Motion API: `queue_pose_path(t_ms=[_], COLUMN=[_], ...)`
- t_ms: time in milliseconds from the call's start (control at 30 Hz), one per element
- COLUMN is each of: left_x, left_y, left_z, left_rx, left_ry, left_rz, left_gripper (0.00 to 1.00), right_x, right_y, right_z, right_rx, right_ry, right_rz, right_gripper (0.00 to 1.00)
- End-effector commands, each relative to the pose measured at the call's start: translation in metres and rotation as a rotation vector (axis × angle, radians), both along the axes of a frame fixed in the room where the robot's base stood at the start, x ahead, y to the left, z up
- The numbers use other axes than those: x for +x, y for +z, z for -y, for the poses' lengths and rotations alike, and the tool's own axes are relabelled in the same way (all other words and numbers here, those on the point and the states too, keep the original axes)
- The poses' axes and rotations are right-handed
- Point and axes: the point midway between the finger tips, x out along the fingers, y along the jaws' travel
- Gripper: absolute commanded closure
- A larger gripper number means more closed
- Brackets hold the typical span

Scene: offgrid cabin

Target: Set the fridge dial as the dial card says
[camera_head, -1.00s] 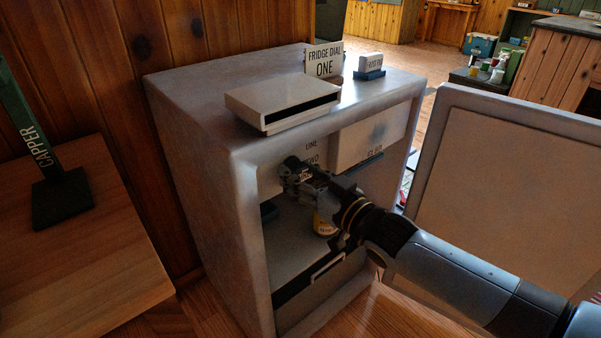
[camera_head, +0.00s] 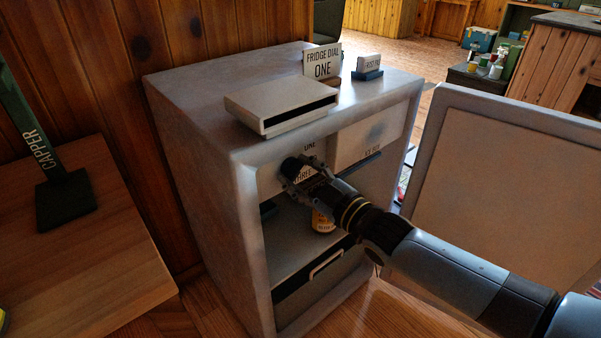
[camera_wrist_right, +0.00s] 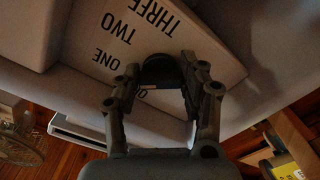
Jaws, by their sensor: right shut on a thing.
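The dial card (camera_head: 322,64) stands on top of the fridge (camera_head: 205,150) and reads "FRIDGE DIAL ONE". The fridge door (camera_head: 510,185) is open. My right gripper (camera_head: 298,170) is at the panel inside the fridge's upper part, shut on the dark dial knob (camera_wrist_right: 160,71). In the right wrist view the knob lies between the two fingers (camera_wrist_right: 160,84). The white dial panel (camera_wrist_right: 128,35) carries the words ONE, TWO and THREE. Where the knob points cannot be told, as the fingers cover part of it. My left gripper is out of view.
A shallow open-fronted box (camera_head: 282,104) and a small sign in a blue holder (camera_head: 367,66) sit on the fridge top. A yellow-labelled jar (camera_head: 322,221) stands inside below my gripper. A wooden table (camera_head: 85,250) with a green CAPPER (camera_head: 66,195) is at left.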

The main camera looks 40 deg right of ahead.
Motion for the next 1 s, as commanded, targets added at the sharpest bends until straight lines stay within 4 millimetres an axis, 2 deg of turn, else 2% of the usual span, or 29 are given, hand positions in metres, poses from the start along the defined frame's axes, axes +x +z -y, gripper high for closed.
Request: queue_pose_path(t_ms=[567,600,700,800,1000], left_x=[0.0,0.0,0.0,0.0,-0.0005], left_y=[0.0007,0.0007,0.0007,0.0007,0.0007], left_z=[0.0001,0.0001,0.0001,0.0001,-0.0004], left_rx=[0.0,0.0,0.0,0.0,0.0], left_ry=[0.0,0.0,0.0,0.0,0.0], left_rz=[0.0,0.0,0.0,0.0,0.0], left_gripper=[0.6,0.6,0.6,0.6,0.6], right_x=[-0.0003,-0.0003,-0.0003,-0.0003,-0.0003], right_y=[-0.0003,-0.0003,-0.0003,-0.0002,-0.0001], right_z=[-0.0001,-0.0001,-0.0001,-0.0001,0.0], right_rx=[-0.039,-0.038,-0.038,-0.038,-0.038], right_ry=[0.0,0.0,0.0,0.0,0.0], right_rz=[0.003,0.003,0.003,0.003,0.003], right_gripper=[0.9,0.57,0.44,0.35,0.35])
